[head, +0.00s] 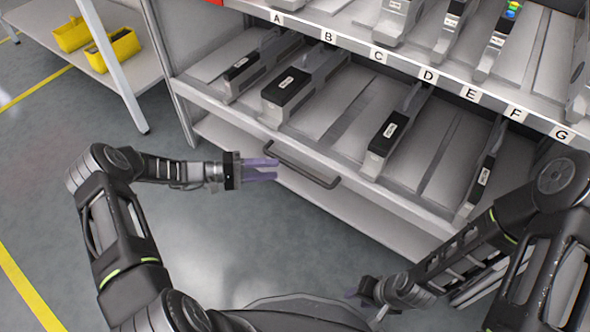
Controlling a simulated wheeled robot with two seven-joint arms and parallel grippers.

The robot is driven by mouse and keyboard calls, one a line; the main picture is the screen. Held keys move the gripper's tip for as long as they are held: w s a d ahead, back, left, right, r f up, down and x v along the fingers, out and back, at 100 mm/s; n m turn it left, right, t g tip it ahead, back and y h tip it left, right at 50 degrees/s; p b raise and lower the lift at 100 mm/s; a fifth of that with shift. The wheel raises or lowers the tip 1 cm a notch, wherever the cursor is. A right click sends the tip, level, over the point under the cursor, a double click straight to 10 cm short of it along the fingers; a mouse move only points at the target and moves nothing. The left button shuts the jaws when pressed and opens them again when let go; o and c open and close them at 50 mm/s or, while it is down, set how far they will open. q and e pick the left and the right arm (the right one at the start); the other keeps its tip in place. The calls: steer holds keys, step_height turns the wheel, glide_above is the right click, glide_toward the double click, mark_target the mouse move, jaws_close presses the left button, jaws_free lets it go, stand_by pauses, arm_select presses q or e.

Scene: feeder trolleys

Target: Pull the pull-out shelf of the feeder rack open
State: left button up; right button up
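The pull-out shelf (225,112) is the middle level of the feeder rack, below the edge lettered A to G. It bears several grey feeders with dark tops. A dark bar handle (312,172) is on its front. I cannot tell how far out the shelf stands. My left gripper (276,169) is open, with two purple fingers pointing right, near the handle's left end. Nothing shows between the fingers, and I cannot tell whether they touch the handle. My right gripper (352,293) is low at the bottom centre, away from the handle, its fingers only partly visible.
A lower shelf (345,205) lies under the pull-out shelf. More feeders stand on the upper level. A white trolley (140,65) with yellow bins (113,50) stands at the upper left. Grey floor (225,240) is clear in front of the rack, between my arms.

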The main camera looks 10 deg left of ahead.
mark_target(295, 167)
arm_select(q)
steer(key=shift+b+x, duration=0.75)
steer(key=shift+x, duration=3.15)
steer(key=shift+c, duration=0.3)
jaws_close()
